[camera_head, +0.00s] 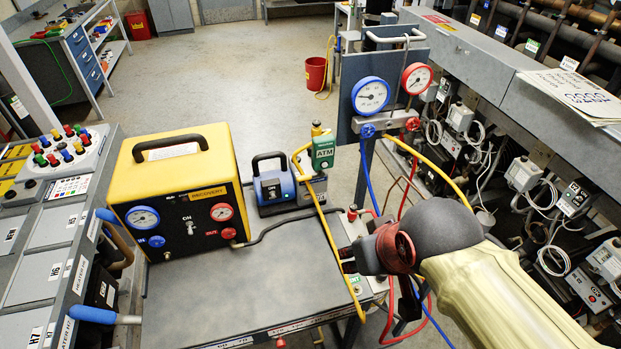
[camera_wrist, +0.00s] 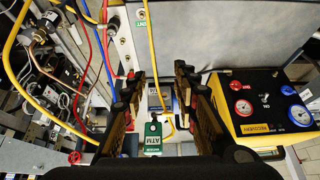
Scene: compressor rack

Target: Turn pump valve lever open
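My gripper (camera_head: 350,258) is at the cart's right edge in the head view, pointing left. In the wrist view its two dark fingers are wide apart (camera_wrist: 158,78), with nothing held between them. Small red fittings (camera_head: 352,213) sit at the cart's right edge. I cannot tell which part is the pump valve lever.
The yellow recovery machine (camera_head: 185,190) fills the cart's left back. Hoses and a panel with a blue gauge (camera_head: 370,95) and a red gauge (camera_head: 417,79) rise behind my gripper. The front of the cart top (camera_head: 225,300) is clear. Blue-gripped levers (camera_head: 92,314) stick out at left.

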